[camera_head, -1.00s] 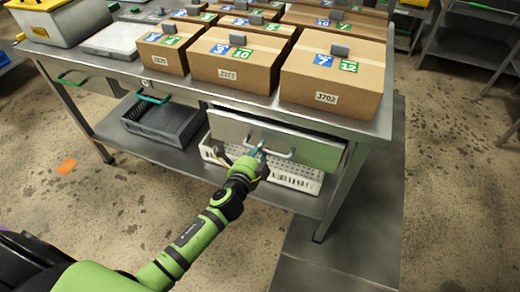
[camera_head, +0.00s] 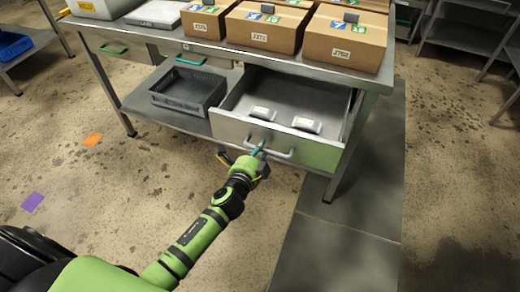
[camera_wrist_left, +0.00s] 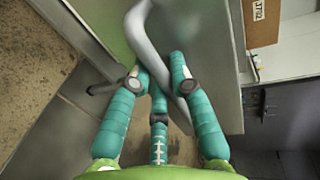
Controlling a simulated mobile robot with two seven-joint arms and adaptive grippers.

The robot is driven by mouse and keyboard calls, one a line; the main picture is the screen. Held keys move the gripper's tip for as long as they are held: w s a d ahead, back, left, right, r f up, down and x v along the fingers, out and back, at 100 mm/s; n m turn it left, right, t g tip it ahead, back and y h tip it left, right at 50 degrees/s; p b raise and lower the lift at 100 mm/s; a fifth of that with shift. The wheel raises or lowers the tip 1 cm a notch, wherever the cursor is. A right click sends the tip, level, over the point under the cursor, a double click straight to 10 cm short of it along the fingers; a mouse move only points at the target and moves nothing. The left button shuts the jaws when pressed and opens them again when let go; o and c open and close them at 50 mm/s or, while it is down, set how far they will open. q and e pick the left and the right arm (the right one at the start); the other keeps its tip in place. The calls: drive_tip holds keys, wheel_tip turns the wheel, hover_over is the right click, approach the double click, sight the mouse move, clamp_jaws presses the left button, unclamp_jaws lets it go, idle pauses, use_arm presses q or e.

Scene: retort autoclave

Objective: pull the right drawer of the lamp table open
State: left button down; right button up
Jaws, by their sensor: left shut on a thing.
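The right drawer (camera_head: 318,152) of the lamp table (camera_head: 290,62) stands well open, its inside showing. Two small white items (camera_head: 262,113) lie in it. Its grey bar handle (camera_head: 283,153) is on the front face. My left gripper (camera_head: 259,150) is shut on that handle. In the left wrist view, the teal fingers (camera_wrist_left: 160,80) close around the curved grey handle (camera_wrist_left: 150,45). My right gripper is not in view.
Cardboard boxes (camera_head: 345,38) stand on the tabletop. A dark grey crate (camera_head: 188,90) sits on the lower shelf, left of the drawer. Another drawer with a green handle (camera_head: 113,50) is shut at the left.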

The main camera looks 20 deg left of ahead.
use_arm(q)
drive_tip(key=shift+s, duration=0.25)
drive_tip(key=shift+w, duration=0.15)
drive_tip(key=c, duration=1.1)
unclamp_jaws()
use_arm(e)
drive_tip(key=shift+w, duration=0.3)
use_arm(q)
drive_tip(key=v, duration=1.2)
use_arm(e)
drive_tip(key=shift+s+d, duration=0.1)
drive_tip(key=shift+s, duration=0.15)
use_arm(q)
drive_tip(key=shift+f, duration=0.1)
